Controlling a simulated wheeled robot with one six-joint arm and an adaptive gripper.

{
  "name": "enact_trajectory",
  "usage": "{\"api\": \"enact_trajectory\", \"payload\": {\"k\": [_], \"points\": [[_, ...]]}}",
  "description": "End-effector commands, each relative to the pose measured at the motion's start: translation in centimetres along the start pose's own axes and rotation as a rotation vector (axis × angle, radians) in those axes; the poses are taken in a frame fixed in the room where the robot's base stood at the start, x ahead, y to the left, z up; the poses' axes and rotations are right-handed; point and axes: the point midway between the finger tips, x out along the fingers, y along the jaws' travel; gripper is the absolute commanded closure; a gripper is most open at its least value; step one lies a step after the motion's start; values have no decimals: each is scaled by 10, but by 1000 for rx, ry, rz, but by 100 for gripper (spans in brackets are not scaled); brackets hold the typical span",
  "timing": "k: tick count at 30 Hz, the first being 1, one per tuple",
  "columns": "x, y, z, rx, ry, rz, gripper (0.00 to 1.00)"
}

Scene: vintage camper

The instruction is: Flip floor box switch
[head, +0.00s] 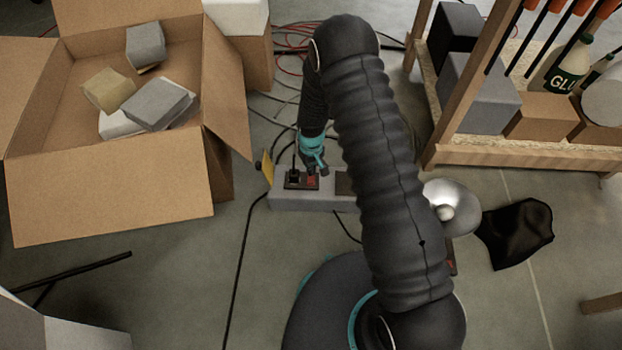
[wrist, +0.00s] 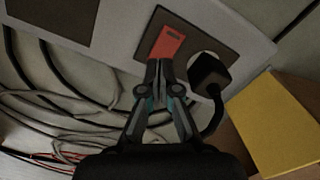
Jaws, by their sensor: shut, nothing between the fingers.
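The floor box (head: 290,201) is a long grey block on the floor, left of my arm in the head view. Its dark panel holds a red switch (head: 312,181) and a black plug (head: 293,177). In the wrist view the red switch (wrist: 171,43) lies just beyond my gripper (wrist: 159,63), whose fingers are shut and empty. The fingertips are at the switch's lower edge; I cannot tell whether they touch it. In the head view my gripper (head: 316,169) is right above the switch and partly hides it.
An open cardboard box (head: 110,205) with several blocks stands at the left. A yellow card (wrist: 277,125) is beside the floor box. Several cables (wrist: 60,100) run across the floor. A wooden rack (head: 520,158) stands at the right, near a black cloth (head: 517,232).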

Motion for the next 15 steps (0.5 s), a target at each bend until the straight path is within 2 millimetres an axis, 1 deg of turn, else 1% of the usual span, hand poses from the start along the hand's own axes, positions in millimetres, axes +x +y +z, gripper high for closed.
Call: {"api": "enact_trajectory", "payload": {"k": [15], "points": [[7, 0, 0, 0, 0, 0, 100]]}}
